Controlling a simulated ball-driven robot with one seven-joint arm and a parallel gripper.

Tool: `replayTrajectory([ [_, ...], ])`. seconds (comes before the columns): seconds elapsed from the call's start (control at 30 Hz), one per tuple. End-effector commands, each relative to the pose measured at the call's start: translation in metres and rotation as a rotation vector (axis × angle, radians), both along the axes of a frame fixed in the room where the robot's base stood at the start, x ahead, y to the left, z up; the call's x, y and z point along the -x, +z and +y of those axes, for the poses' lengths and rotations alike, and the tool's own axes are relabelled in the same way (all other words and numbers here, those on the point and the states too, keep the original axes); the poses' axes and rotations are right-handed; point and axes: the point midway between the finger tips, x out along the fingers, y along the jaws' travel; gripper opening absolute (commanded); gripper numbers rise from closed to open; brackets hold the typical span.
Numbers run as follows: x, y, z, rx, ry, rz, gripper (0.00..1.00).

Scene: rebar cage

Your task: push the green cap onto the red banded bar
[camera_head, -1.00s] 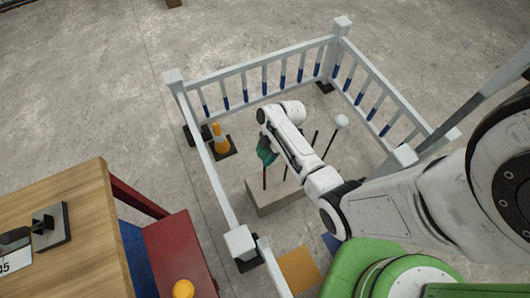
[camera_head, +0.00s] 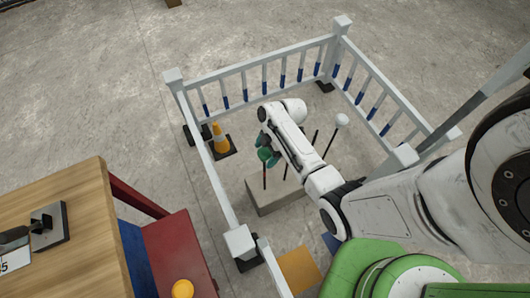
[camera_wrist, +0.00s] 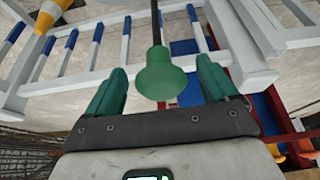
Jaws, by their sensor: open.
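The green cap (camera_wrist: 160,78) sits on the end of a thin dark bar (camera_wrist: 156,22) in the wrist view, its round flared end toward the camera. In the head view the cap (camera_head: 265,154) is at the top of the leftmost upright bar (camera_head: 265,178). A red band cannot be made out clearly. My gripper (camera_wrist: 161,85) is open, with one green finger on each side of the cap and a gap to both. In the head view my gripper (camera_head: 269,157) is partly hidden by my arm. How deep the cap sits is hidden.
The bars stand in a concrete block (camera_head: 280,197); another bar carries a white cap (camera_head: 342,120). A white railing (camera_head: 212,180) encloses the block. An orange cone (camera_head: 220,140) stands inside at the left. A wooden table (camera_head: 70,220) is outside, lower left.

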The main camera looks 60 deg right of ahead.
Motion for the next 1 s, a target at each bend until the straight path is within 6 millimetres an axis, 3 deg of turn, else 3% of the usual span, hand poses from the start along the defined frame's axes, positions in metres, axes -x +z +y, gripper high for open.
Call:
replayTrajectory([
  [0.3,0.012,0.055,-0.019,0.003,-0.002,-0.003,0.86],
  [0.5,0.019,0.081,-0.029,0.002,-0.001,-0.002,0.86],
  [1.0,0.022,0.091,-0.032,0.0,0.0,0.0,0.86],
])
